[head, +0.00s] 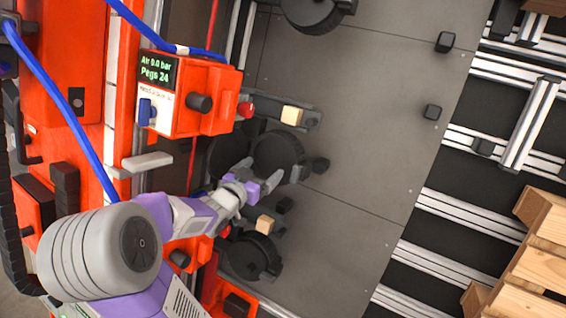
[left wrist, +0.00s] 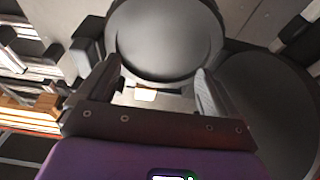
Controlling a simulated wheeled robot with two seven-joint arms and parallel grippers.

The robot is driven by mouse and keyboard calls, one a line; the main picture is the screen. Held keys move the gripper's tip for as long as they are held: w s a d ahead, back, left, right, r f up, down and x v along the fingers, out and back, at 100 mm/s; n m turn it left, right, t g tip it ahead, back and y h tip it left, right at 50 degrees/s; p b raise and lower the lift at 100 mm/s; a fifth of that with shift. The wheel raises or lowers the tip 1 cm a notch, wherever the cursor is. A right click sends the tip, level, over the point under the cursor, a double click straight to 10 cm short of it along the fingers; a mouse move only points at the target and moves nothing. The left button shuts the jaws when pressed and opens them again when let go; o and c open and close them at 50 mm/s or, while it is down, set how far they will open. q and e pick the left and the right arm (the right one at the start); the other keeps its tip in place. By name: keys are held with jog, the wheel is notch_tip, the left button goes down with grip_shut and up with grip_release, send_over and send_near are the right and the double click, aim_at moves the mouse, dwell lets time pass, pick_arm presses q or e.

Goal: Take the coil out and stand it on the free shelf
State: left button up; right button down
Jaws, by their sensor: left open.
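No coil shows plainly; a dark round drum (head: 278,152) beside the orange machine may be the coil or its holder. My left gripper (head: 268,176) is at the drum's near edge with its fingers apart. In the left wrist view a round grey-black disc (left wrist: 165,40) lies just beyond and between the open fingers (left wrist: 157,85). A second dark disc (left wrist: 268,110) is beside the right finger. Whether a finger touches either disc, I cannot tell. I cannot make out which place is the free shelf. My right gripper is not in view.
The orange machine (head: 205,95) carries a display reading "Air 0.0 bar, Pegs 24". Blue hoses (head: 55,85) run along it. Another dark drum (head: 250,256) is below, and pale blocks (head: 293,115) sit on brackets. The grey plate (head: 370,130) is mostly clear; wooden pallet boards (head: 540,260) are right.

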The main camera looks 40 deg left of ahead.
aim_at(273, 160)
pick_arm(q)
jog(key=x, duration=0.2)
jog(key=b+x, duration=0.1)
jog(key=x, duration=0.2)
jog(key=b+x, duration=0.1)
jog(key=x, duration=0.2)
jog(key=shift+s+a+f, duration=0.15)
jog(key=shift+a+f, duration=0.05)
jog(key=shift+f, duration=0.05)
jog(key=c, duration=1.3)
